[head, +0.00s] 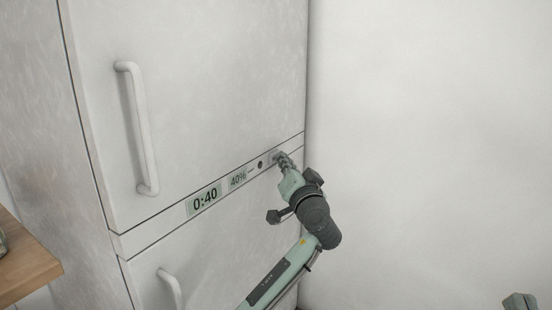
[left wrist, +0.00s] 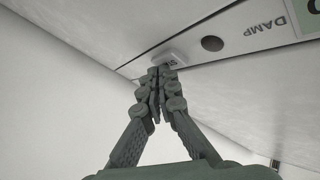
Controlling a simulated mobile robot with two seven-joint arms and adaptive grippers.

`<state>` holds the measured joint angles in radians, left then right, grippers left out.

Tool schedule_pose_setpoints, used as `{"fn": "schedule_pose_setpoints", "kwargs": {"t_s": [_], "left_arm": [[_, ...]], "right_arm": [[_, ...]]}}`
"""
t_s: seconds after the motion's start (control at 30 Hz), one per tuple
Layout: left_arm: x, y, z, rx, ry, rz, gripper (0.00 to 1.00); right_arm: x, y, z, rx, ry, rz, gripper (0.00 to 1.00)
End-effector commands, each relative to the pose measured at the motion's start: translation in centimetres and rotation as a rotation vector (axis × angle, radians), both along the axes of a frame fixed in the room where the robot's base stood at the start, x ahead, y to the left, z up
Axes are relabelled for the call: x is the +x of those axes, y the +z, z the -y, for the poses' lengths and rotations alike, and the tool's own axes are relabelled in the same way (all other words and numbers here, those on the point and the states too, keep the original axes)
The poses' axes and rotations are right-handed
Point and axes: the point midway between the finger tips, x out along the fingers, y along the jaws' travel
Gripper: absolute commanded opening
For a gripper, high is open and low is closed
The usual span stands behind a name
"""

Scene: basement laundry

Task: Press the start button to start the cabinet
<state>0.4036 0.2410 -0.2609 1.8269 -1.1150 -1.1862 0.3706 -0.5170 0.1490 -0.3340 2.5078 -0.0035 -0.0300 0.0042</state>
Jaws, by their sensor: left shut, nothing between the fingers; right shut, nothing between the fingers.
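The white cabinet (head: 215,90) has a control strip between its upper and lower doors. The start button (left wrist: 170,60) is a small pale block on that strip in the left wrist view, with part of its lettering hidden. In the head view my left gripper (head: 283,160) covers most of it. My left gripper (left wrist: 160,74) is shut and empty, its fingertips right at the button's edge; I cannot tell whether they touch or press it. My right gripper (head: 521,301) shows only in part at the bottom right corner, shut and empty.
Displays reading 0:40 (head: 204,200) and 40% (head: 238,180) sit on the strip, with a dark round knob (left wrist: 212,43) beside the button. A door handle (head: 140,130) sticks out at left. A wooden surface (head: 25,263) is at lower left. A bare wall stands right.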

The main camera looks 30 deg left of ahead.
Motion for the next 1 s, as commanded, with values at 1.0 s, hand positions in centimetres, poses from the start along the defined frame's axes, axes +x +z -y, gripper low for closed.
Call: {"fn": "schedule_pose_setpoints", "kwargs": {"t_s": [1.0], "left_arm": [[0.1, 0.0, 1.2, -0.001, 0.000, 0.000, 0.00]], "right_arm": [[0.0, -0.5, 0.0, 0.000, 0.000, 0.001, 0.00]]}}
